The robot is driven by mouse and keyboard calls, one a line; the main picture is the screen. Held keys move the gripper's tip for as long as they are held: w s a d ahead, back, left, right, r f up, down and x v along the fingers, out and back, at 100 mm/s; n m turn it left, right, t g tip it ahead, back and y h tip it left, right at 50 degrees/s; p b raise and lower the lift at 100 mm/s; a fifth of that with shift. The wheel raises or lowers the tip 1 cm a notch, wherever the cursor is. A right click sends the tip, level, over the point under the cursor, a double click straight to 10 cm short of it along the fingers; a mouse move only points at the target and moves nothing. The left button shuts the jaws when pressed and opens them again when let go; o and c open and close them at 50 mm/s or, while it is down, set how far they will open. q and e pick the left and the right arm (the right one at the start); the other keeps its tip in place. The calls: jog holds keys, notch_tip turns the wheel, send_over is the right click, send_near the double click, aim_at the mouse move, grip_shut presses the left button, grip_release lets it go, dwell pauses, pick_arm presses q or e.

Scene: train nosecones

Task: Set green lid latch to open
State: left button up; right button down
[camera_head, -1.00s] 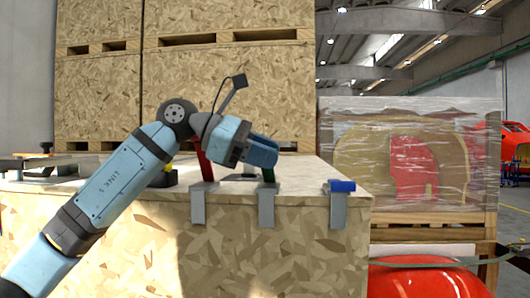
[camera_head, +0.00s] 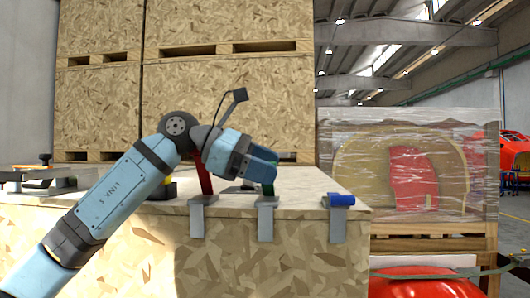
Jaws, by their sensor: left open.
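The green lid latch (camera_head: 267,189) is on the front top edge of the wooden crate. Its metal plate (camera_head: 265,222) hangs down the front face. The green handle stands up, and its upper part is hidden behind my left gripper. My left gripper (camera_head: 262,168) is open, with its blue fingers right at the green handle. I cannot tell whether they touch it. My right gripper is not in view.
A red latch (camera_head: 205,181) stands up to the left, close to my left wrist. A blue latch (camera_head: 342,200) lies flat to the right. Tall wooden crates (camera_head: 230,95) rise behind. A wrapped crate (camera_head: 345,185) and a red nosecone (camera_head: 425,285) are at the right.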

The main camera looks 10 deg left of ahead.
pick_arm(q)
notch_tip(320, 180, up, 20)
jog(key=shift+b, duration=0.45)
